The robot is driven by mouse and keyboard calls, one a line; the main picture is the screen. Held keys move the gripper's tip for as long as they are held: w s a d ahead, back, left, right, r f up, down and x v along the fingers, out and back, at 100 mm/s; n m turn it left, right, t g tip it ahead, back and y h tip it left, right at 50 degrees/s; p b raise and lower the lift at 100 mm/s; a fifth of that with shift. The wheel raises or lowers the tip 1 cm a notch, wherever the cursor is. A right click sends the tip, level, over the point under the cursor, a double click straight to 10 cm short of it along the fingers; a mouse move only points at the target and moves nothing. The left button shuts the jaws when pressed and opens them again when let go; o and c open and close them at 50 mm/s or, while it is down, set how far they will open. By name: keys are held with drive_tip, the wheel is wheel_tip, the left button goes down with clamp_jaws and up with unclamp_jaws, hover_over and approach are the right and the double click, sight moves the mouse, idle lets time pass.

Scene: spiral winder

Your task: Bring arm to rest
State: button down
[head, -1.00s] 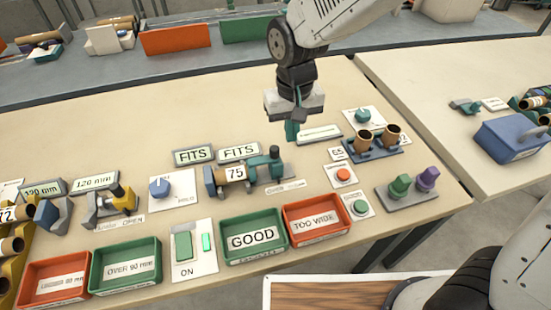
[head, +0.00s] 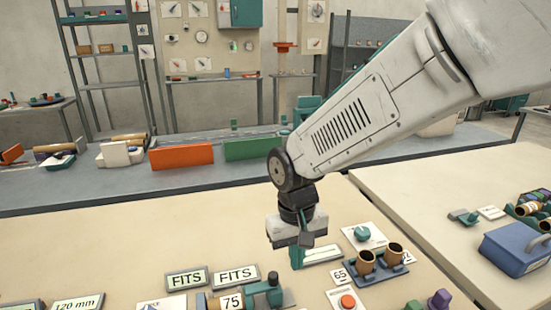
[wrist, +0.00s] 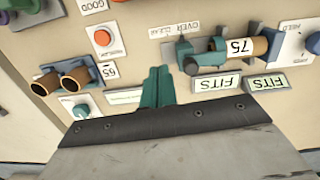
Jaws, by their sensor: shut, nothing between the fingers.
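My gripper (head: 297,257) hangs from my arm above the cream bench, pointing down. Its teal fingers are together with nothing between them, as the wrist view (wrist: 157,86) also shows. Below and left of it in the head view is a gauge fixture (head: 262,293) holding a brown tube marked 75 (head: 231,302). The fixture (wrist: 205,60) and tube (wrist: 258,47) also show in the wrist view, right of my fingers. The gripper appears clear of the things around it.
A blue holder with two brown tubes (head: 377,258) stands right of my gripper, beside a teal knob (head: 362,234). Two FITS displays (head: 236,275) stand to the left. A blue box (head: 517,250) sits on the right bench. The bench behind my gripper is mostly bare (head: 150,230).

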drive_tip(key=s+d+r+m, duration=0.1)
drive_tip(key=s+d+r, duration=0.3)
drive_tip(key=d, duration=0.3)
drive_tip(key=s+d+r+m+t, duration=0.1)
drive_tip(key=s+d+r, duration=0.3)
drive_tip(key=s+d, duration=0.3)
drive_tip(key=s+d+r+m+t, duration=0.1)
drive_tip(key=s+d+r, duration=0.3)
drive_tip(key=s+d, duration=0.2)
drive_tip(key=shift+d+m, duration=0.4)
drive_tip(key=shift+d, duration=0.75)
